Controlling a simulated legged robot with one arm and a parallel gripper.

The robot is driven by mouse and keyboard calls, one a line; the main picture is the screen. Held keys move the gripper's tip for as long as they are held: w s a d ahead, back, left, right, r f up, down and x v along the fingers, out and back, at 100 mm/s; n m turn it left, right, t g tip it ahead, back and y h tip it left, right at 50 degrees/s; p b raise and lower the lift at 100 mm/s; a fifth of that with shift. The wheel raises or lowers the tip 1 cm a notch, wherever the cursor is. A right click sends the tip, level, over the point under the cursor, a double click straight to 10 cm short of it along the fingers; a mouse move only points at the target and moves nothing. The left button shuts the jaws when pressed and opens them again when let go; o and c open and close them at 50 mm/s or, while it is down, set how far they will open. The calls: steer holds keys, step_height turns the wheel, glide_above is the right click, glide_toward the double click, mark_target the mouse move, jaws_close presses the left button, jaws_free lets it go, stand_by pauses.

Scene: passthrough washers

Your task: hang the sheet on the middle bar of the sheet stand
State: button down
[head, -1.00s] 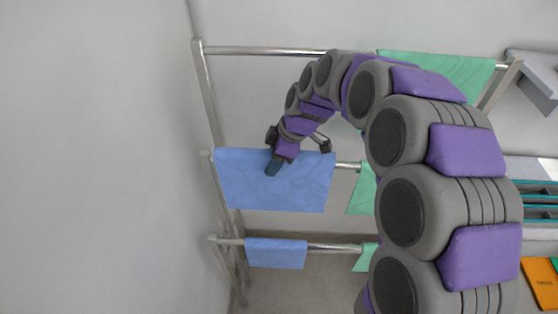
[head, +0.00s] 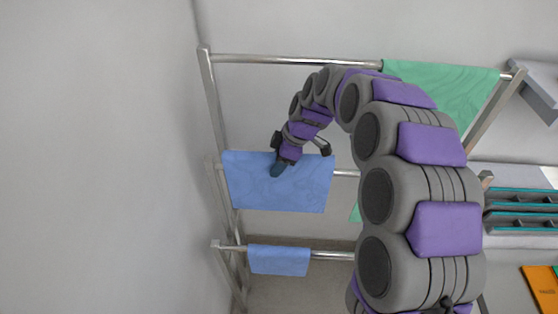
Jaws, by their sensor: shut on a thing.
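The sheet stand (head: 211,105) has metal bars at several heights. A large blue sheet (head: 300,190) is at the middle bar (head: 345,173), covering its left part; its top edge is level with or slightly above the bar. I cannot tell whether it is draped over the bar or held just in front of it. My gripper (head: 279,169) is at the upper middle of this sheet and is shut on it; the fingertips show dark against the blue. The bar behind the sheet is hidden.
A green sheet (head: 440,88) hangs at the right of the top bar (head: 290,59). A smaller blue sheet (head: 279,261) hangs on the lower bar (head: 330,255). My arm hides much of the stand's right side. Teal-edged racks (head: 520,210) and an orange item (head: 542,290) are at right.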

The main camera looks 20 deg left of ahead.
steer(key=shift+d+f+b, duration=0.55)
steer(key=shift+f, duration=0.15)
steer(key=shift+d+f+b, duration=0.5)
steer(key=shift+f+b, duration=0.05)
steer(key=shift+f, duration=0.15)
steer(key=shift+a+f, duration=0.15)
steer(key=shift+f, duration=0.25)
steer(key=shift+a+f, duration=0.15)
steer(key=shift+a, duration=0.55)
steer(key=c, duration=0.9)
jaws_free()
steer(key=shift+d, duration=0.2)
steer(key=o, duration=0.4)
steer(key=shift+d, duration=0.5)
steer(key=shift+a, duration=0.1)
